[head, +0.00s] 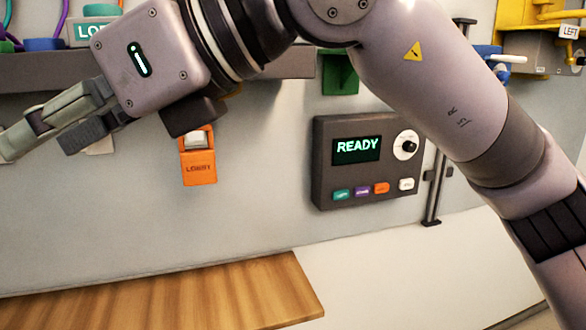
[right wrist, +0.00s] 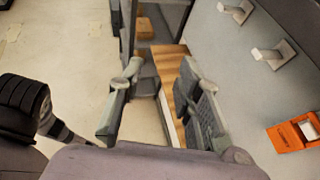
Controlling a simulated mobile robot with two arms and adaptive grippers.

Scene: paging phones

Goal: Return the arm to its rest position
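My right arm (head: 430,80) reaches across the head view from the lower right to the upper left. My right gripper (head: 40,146) is at the left edge, in front of the grey wall panel. In the right wrist view its two fingers (right wrist: 160,82) are apart, with nothing held between them. My left gripper is in neither view.
A dark panel reading READY (head: 357,150) is on the wall, below the arm. An orange LOBBY holder (head: 198,168) hangs below the gripper's wrist. A wooden surface (head: 160,295) is at lower left. White pegs (right wrist: 272,53) stick out from the wall. Yellow equipment (head: 520,15) is at upper right.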

